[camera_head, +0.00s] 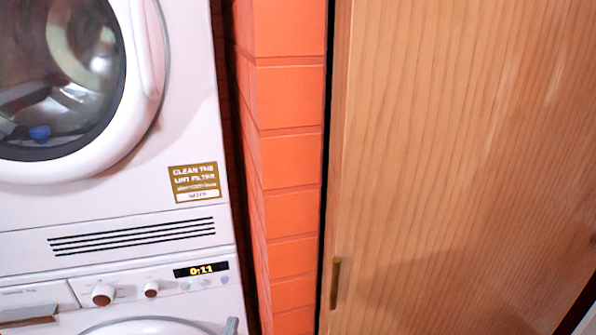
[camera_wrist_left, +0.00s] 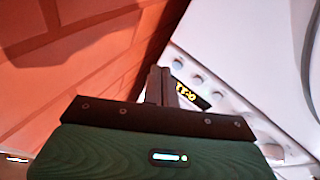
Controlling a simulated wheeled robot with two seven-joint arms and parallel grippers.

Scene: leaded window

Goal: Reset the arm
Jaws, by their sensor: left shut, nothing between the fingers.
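My left gripper (camera_wrist_left: 160,72) shows in the left wrist view, with its dark fingers together and nothing between them. Its green body and black mounting plate fill the bottom of that view. The fingertips point toward the border between the orange tiled wall and the white machine's control panel. How far they are from either surface I cannot tell. In the head view neither gripper nor arm is visible. My right gripper is in neither view.
A white stacked washer and dryer (camera_head: 110,215) stands at left, its round door (camera_head: 150,110) shut and display (camera_head: 201,269) lit. An orange tiled wall (camera_head: 290,160) separates it from a wooden door (camera_head: 450,150) with a brass handle (camera_head: 335,283). The display also shows in the left wrist view (camera_wrist_left: 186,93).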

